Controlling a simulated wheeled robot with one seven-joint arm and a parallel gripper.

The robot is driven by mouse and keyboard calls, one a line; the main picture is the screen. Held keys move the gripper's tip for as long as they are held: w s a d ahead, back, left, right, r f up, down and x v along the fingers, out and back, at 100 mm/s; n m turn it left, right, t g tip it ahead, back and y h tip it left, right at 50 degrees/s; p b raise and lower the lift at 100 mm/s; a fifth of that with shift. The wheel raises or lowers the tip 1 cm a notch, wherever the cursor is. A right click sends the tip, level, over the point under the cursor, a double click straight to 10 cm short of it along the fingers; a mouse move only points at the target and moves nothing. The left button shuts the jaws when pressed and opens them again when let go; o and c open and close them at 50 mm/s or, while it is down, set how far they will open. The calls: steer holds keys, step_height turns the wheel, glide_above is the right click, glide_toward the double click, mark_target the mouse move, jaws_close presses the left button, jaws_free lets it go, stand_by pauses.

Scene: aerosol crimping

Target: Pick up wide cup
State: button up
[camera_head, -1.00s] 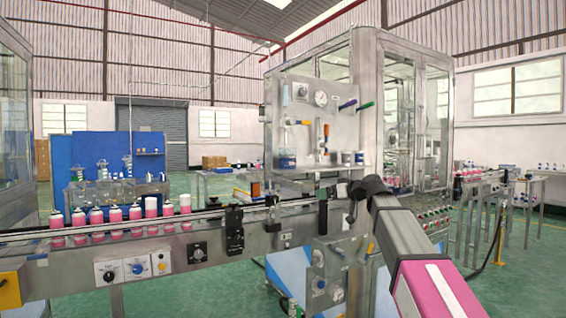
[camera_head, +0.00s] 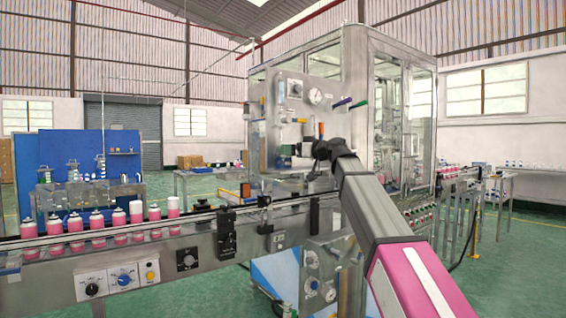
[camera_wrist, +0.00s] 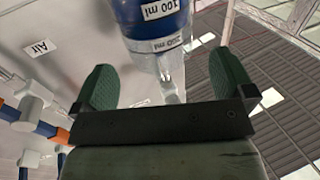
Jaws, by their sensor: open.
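A clear cup with a blue band (camera_wrist: 150,22) and white labels, one reading "100 ml", shows at the top of the wrist view. My gripper (camera_wrist: 163,82) is open, with its two green fingers apart on either side below the cup. The cup's lower part lies between the fingertips, and I see no finger touching it. The cup's upper part is cut off by the frame. In the head view my gripper (camera_head: 318,150) is at the front panel of the machine. My arm and gripper cover part of the shelf there, so I cannot clearly make out the cup.
The steel machine panel (camera_head: 292,100) carries a gauge and coloured handles close to my gripper. The glass enclosure (camera_head: 390,120) stands behind it. A conveyor (camera_head: 190,222) with several pink cans (camera_head: 97,228) runs at the left. A blue-and-orange fitting (camera_wrist: 45,128) shows left of the fingers.

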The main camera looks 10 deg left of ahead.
steer(key=x, duration=0.5)
steer(key=shift+a+r, duration=0.1)
steer(key=c, duration=1)
